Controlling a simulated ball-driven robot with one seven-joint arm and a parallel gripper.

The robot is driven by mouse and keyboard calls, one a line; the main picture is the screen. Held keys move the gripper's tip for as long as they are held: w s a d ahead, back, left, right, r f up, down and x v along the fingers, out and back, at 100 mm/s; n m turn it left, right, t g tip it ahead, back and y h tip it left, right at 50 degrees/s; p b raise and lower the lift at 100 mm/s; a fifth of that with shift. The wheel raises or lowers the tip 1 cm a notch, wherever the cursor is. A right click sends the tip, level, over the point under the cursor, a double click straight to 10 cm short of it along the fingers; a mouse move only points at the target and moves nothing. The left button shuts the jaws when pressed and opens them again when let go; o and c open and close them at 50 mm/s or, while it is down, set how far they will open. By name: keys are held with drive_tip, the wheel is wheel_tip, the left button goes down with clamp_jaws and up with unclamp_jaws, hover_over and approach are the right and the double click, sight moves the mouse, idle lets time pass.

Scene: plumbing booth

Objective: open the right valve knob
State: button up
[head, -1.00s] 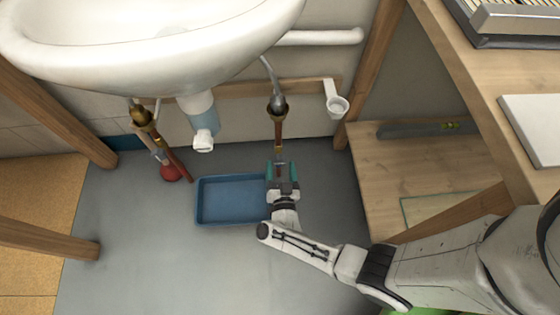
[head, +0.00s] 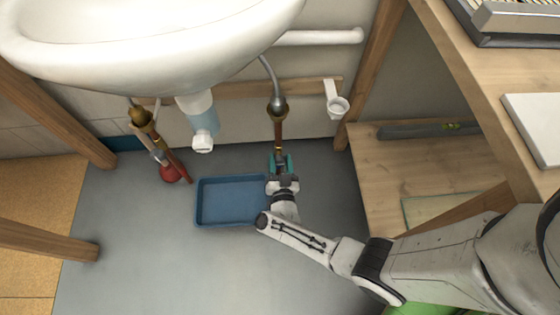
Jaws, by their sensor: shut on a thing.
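The right valve (head: 278,107) is a brass fitting on the wall with a grey hose above it and a copper pipe (head: 278,133) running down from it. My gripper (head: 280,163) is at the lower end of this pipe, with its teal-edged fingers on either side. It is shut on the right valve knob, which the fingers almost wholly hide. How far the knob is turned cannot be seen. The left valve (head: 143,120) has a red knob (head: 170,174) low down, apart from my gripper.
A blue tray (head: 200,205) lies on the floor just left of my gripper. The white sink (head: 150,70) and its drain (head: 203,142) overhang on the left. A white cup holder (head: 338,105) and a wooden shelf (head: 420,165) are at the right.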

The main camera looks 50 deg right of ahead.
drive_tip(key=shift+c, duration=1.1)
drive_tip(key=n, duration=0.3)
drive_tip(key=shift+r+n, duration=0.1)
drive_tip(key=shift+n, duration=0.3)
drive_tip(key=n, duration=0.2)
drive_tip(key=n+p, duration=0.1)
drive_tip(key=n, duration=0.1)
drive_tip(key=shift+w+a+n, duration=0.15)
drive_tip(key=shift+n, duration=0.15)
drive_tip(key=n, duration=0.4)
drive_tip(key=shift+p, duration=0.4)
drive_tip(key=n, duration=0.4)
drive_tip(key=shift+w+f, duration=0.1)
drive_tip(key=shift+f, duration=0.1)
drive_tip(key=shift+a+n, duration=0.1)
drive_tip(key=shift+n, duration=0.4)
